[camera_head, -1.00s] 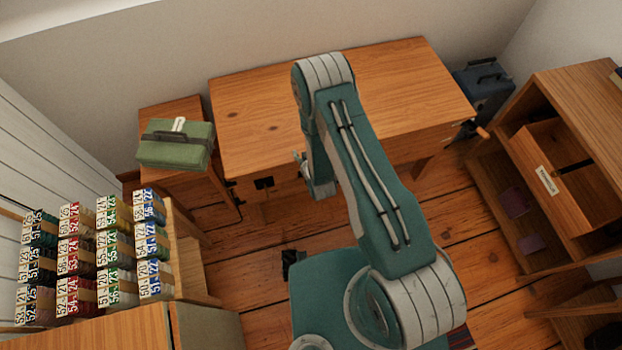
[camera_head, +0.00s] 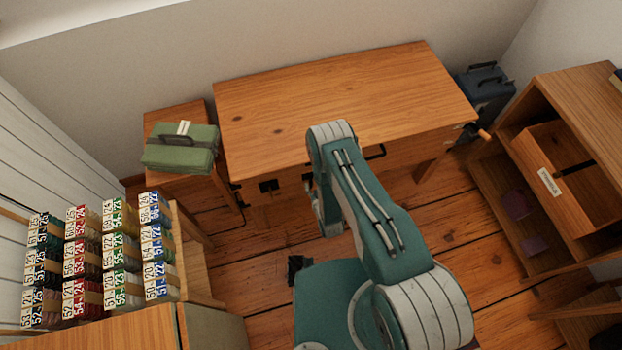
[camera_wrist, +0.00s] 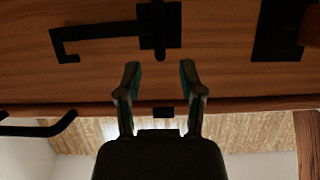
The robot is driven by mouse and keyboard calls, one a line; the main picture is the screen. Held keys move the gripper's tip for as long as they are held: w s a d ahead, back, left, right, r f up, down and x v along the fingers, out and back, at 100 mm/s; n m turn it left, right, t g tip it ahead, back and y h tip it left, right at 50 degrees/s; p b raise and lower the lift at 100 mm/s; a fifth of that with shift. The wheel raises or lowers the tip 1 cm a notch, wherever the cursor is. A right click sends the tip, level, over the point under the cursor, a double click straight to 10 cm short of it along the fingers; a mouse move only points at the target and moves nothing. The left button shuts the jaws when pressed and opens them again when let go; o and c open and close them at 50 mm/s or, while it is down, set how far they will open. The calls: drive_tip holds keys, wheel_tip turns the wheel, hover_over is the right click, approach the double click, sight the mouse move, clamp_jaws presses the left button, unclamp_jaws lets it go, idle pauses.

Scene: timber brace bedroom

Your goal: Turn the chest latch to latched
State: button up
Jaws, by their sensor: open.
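The wooden chest (camera_head: 340,90) stands against the back wall, with black hardware on its front. In the wrist view, the chest front (camera_wrist: 225,60) fills the upper part. A black latch (camera_wrist: 165,25) there has a plate with a short upright bar and a long arm reaching left to a hooked end. My gripper (camera_wrist: 160,68) is open and empty, its fingertips in front of the wood just below the latch plate in the picture, seemingly apart from it. In the head view my arm hides most of the gripper and the latch.
A black plate (camera_wrist: 280,30) is at the wrist view's right and a dark handle (camera_wrist: 35,130) at its left. A card rack (camera_head: 100,250) is left, an open wooden cabinet (camera_head: 570,110) right. Some floor (camera_head: 460,215) is clear.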

sight(312, 181)
drive_tip(key=shift+x, duration=1.9)
clamp_jaws()
